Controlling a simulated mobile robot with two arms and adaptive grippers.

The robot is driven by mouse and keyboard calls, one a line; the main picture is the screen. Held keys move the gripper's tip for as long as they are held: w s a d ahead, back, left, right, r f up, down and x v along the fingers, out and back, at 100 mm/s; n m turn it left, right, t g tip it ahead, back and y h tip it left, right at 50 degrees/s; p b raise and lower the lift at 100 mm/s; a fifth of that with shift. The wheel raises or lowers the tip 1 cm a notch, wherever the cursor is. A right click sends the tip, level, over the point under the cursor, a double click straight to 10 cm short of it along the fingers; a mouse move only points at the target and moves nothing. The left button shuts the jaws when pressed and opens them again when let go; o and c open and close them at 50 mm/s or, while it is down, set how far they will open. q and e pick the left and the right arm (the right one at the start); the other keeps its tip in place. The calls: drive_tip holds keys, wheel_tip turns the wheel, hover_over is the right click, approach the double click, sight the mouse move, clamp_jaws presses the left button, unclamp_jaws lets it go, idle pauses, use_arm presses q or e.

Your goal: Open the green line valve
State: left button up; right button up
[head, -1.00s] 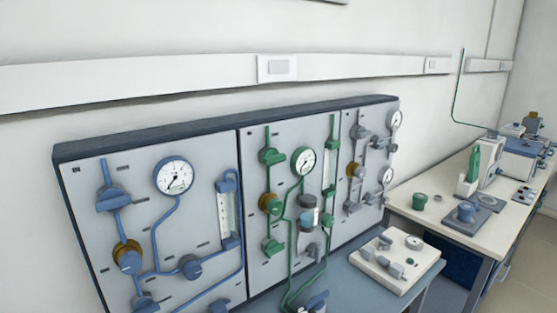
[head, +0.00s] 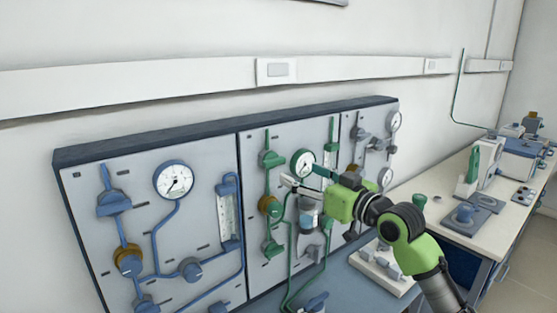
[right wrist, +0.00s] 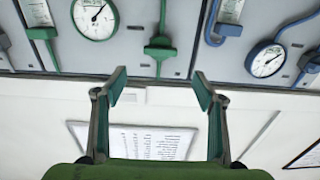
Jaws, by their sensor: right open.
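The green line runs up the middle panel (head: 255,278). Its upper green valve (head: 272,158) has a handle lying across the pipe, and a lower green valve (head: 272,247) sits below. A brass-coloured regulator (head: 269,206) is between them. The green gauge (head: 303,163) is to the right. My right gripper (head: 303,177) is open and empty in front of the panel, right of the upper valve. In the right wrist view, which is upside down, the upper green valve (right wrist: 160,47) lies beyond the open fingers (right wrist: 160,88), roughly centred between them and apart from them. My left gripper is not in view.
A blue-line panel (head: 90,225) is on the left and a grey-line panel (head: 350,105) on the right. A flowmeter tube and a blue-grey cylinder (head: 308,222) are close to my right gripper. A white block with fittings (head: 385,280) is on the bench below.

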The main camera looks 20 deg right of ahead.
sight(277, 162)
drive_tip(key=p+x, duration=0.2)
drive_tip(key=x, duration=0.7)
drive_tip(key=shift+w+p, duration=0.1)
drive_tip(key=shift+p, duration=0.3)
drive_tip(key=shift+w+a+f, duration=0.1)
drive_tip(key=shift+w+a, duration=0.15)
drive_tip(key=shift+w, duration=0.3)
drive_tip(key=c, duration=1.1)
